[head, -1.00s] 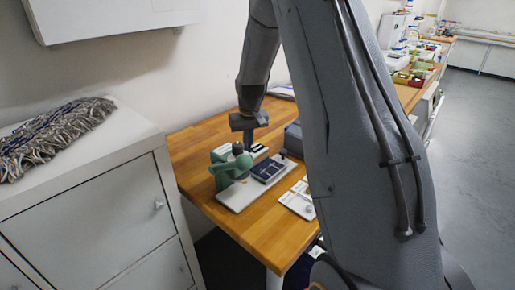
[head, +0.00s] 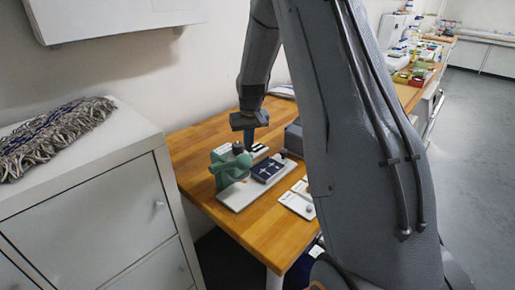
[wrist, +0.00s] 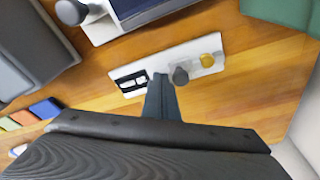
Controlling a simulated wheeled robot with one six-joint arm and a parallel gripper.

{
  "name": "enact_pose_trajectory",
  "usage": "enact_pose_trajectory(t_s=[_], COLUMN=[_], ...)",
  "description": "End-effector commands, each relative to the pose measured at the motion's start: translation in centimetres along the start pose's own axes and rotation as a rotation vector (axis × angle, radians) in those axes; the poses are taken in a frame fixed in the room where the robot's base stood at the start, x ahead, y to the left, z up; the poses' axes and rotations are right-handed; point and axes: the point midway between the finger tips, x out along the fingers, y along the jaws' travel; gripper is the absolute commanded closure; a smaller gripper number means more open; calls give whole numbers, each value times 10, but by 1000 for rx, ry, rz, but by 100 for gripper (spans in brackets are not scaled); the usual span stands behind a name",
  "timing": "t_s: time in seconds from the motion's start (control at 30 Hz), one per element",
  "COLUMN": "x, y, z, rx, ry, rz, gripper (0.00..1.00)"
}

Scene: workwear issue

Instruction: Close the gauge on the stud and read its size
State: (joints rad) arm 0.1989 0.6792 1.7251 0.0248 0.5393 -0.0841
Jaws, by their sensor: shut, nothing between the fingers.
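A green gauge body (head: 232,168) stands on a white base plate (head: 236,196) on the wooden table, with a dark blue panel (head: 267,169) beside it. The panel's marks are too small to read. My gripper (wrist: 162,80) is shut and empty, pointing down over a white strip (wrist: 220,46). A grey stud-like peg (wrist: 180,75) stands on the strip just right of the fingertips; I cannot tell whether they touch it.
A grey box (wrist: 32,42) stands left in the wrist view, with a grey knob (wrist: 71,11) near it. White cards (head: 297,201) lie at the table's front right. A white cabinet (head: 100,215) with a mop head (head: 55,135) stands left of the table.

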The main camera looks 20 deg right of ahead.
Motion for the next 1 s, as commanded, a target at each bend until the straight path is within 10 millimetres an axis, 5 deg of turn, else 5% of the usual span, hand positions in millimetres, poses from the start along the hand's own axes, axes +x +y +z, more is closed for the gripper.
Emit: enact_pose_trajectory(t_s=[0.37, 1.0], x=[-3, -48], y=[4, 4], z=[-3, -12], rx=[0, 0], ry=[1, 2], rz=[0, 0], gripper=[100, 100])
